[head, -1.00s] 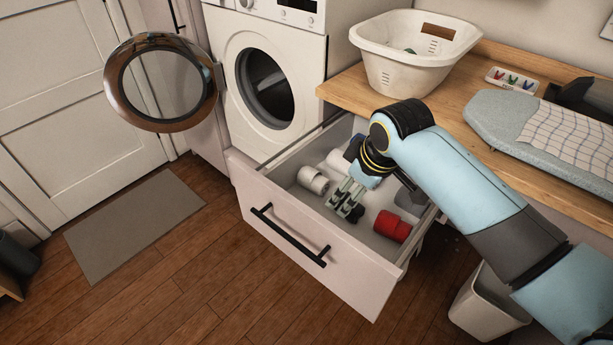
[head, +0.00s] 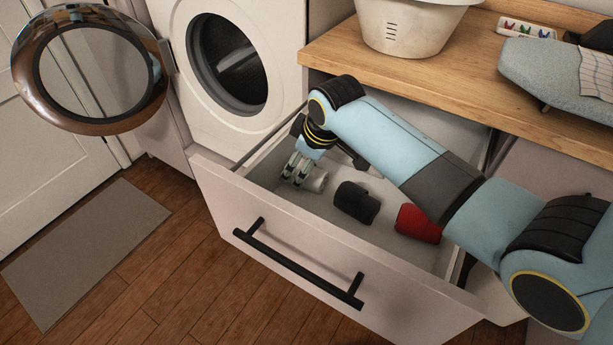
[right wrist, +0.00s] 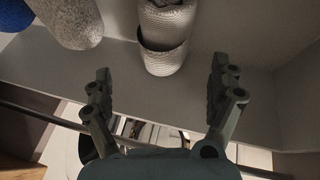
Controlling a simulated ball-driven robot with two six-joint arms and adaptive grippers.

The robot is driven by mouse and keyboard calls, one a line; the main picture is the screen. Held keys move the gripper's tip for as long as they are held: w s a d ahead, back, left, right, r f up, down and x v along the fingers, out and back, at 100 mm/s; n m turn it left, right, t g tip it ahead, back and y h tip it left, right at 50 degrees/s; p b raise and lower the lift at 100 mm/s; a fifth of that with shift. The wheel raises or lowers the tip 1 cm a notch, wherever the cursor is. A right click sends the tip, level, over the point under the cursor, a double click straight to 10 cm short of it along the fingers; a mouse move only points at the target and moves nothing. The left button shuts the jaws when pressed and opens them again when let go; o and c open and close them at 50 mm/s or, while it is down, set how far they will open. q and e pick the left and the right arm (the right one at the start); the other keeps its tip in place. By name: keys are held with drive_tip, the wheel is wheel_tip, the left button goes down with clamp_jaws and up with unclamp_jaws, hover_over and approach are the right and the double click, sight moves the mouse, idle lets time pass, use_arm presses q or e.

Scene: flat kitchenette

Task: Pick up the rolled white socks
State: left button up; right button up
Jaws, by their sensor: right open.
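The rolled white socks (head: 317,182) lie in the left part of the open drawer (head: 265,208), partly hidden by my right gripper. My right gripper (head: 295,178) points down into the drawer beside them. In the right wrist view, a pale ribbed roll (right wrist: 165,45), which looks like these socks, lies centred between the two spread fingers. The right gripper (right wrist: 161,72) is open there, with a gap between the roll and each finger. My left gripper is out of view.
A black roll (head: 357,202) and a red roll (head: 418,223) lie to the right in the drawer. The wooden worktop (head: 400,75) overhangs behind. The open washer door (head: 90,70) is at left. Another pale roll (right wrist: 70,20) shows in the wrist view.

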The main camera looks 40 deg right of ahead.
drive_tip(key=shift+w+f, duration=0.1)
drive_tip(key=shift+f, duration=0.35)
drive_tip(key=x, duration=0.2)
drive_tip(key=b+x, duration=0.1)
drive_tip(key=shift+f, duration=0.8)
drive_tip(key=c, duration=0.5)
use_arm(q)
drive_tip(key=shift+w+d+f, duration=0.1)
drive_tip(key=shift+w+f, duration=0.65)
use_arm(e)
drive_tip(key=c, duration=0.7)
drive_tip(key=shift+r, duration=0.1)
